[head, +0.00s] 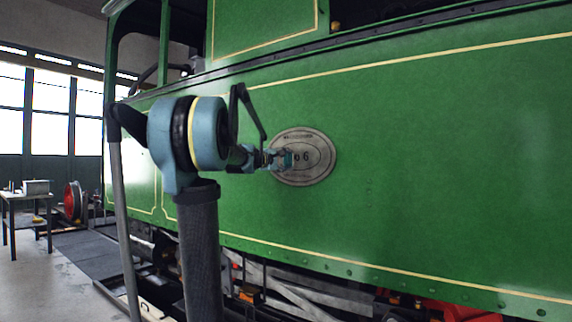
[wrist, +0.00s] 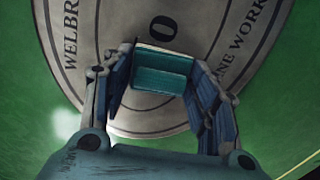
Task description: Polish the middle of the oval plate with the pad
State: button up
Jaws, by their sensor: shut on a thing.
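The oval plate (head: 318,172) is a grey metal plate with dark lettering and a ring line, fixed on the green side of the tram. It fills much of the wrist view (wrist: 215,30). My gripper (head: 285,160) is at the plate's left-centre in the head view. In the wrist view my gripper (wrist: 163,75) is shut on the pad (wrist: 160,82), a teal block between the fingers. The pad lies over the plate's middle area, beside a digit. I cannot tell whether it touches the plate. The pad and fingers hide part of the plate's lettering.
The green tram side (head: 440,150) is flat and clear around the plate, with thin yellow lines. A work table (head: 24,195) and a red wheel (head: 73,201) stand at the far left. Pipes and red parts (head: 470,312) show below the tram side.

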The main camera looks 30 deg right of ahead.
jog(key=shift+w+a, duration=0.15)
jog(key=shift+w, duration=0.45)
jog(key=shift+a, duration=0.15)
jog(key=shift+v, duration=2.85)
jog(key=shift+s, duration=0.1)
jog(key=v, duration=0.3)
jog(key=shift+x, duration=3.45)
